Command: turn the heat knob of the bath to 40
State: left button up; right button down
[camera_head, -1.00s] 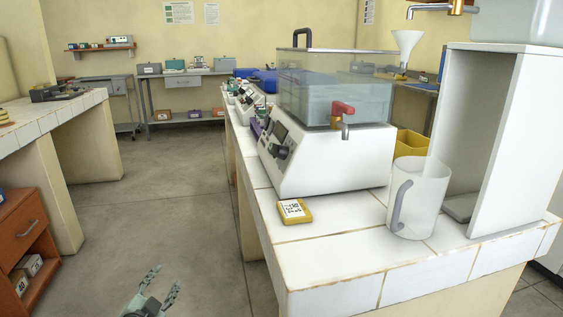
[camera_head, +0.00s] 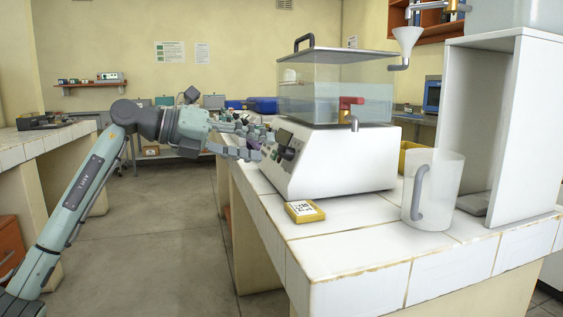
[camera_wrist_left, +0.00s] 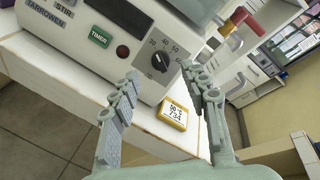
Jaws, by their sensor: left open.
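The bath (camera_head: 340,165) is a white housing with a clear water tank on the tiled bench. Its dark round heat knob (camera_wrist_left: 160,62) sits on the front panel, with a printed scale including 30, 40, 50 and 60 around it. I cannot make out clearly where the knob points. In the head view the knob (camera_head: 289,153) is small. My left gripper (camera_head: 260,145) is open in front of the panel. In the left wrist view, its two fingers (camera_wrist_left: 162,74) stand either side of the knob's line, apart from it. My right gripper is not in view.
A yellow display device (camera_head: 304,211) lies on the bench before the bath and also shows in the wrist view (camera_wrist_left: 173,113). A clear jug (camera_head: 433,190) and a white stand (camera_head: 510,130) are to the right.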

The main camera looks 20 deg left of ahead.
aim_at(278, 150)
pick_arm(q)
jog(key=x, duration=0.5)
grip_shut()
